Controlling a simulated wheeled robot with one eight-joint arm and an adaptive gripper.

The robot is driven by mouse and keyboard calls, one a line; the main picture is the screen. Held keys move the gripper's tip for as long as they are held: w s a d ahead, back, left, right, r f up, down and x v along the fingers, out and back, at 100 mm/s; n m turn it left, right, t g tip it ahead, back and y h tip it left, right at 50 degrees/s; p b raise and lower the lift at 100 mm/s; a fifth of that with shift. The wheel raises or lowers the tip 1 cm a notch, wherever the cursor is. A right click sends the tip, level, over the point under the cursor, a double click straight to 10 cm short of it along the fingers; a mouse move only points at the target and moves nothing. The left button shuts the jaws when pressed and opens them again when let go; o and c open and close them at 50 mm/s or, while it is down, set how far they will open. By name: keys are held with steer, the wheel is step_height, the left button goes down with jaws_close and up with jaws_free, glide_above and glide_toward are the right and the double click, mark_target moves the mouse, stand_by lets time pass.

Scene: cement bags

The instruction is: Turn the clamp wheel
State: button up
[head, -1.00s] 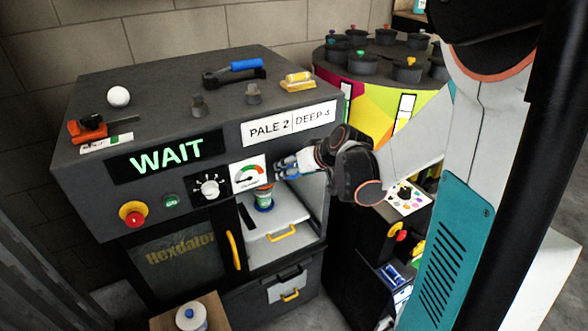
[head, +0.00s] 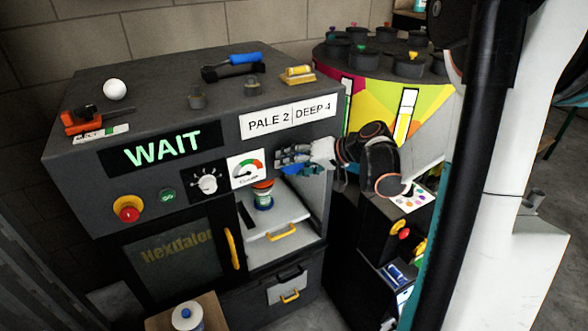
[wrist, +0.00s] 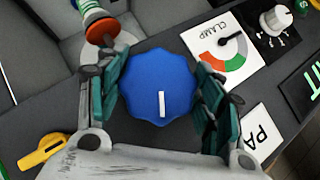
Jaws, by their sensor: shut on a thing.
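The clamp wheel (wrist: 158,88) is a blue, scalloped knob with a white mark on its face. In the wrist view it sits between the two fingers of my gripper (wrist: 160,98), which is shut on it. In the head view my gripper (head: 288,160) is at the front of the dark machine, right of the gauge, and mostly hides the wheel. The clamp gauge (wrist: 222,45) has a green, grey and red arc and a dark needle; it also shows in the head view (head: 246,170). A can with a red top (head: 263,193) stands in the open bay below.
The dark machine (head: 75,175) shows WAIT on its display (head: 162,149). A selector knob (head: 207,184) and a red stop button (head: 129,208) are on its front. A colourful drum (head: 425,115) with several dark pots stands to the right.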

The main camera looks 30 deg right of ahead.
steer(key=m+y+b, duration=0.2)
steer(key=b, duration=0.1)
steer(key=shift+d+f+t+y, duration=0.1)
steer(key=shift+f+t+y, duration=0.1)
steer(key=shift+t+y, duration=0.2)
steer(key=shift+r+m+t+y+b, duration=0.1)
steer(key=shift+m+t+y+b, duration=0.2)
steer(key=shift+m+y+b, duration=0.4)
steer(key=shift+r, duration=0.1)
steer(key=o, duration=1.1)
steer(key=v, duration=1.2)
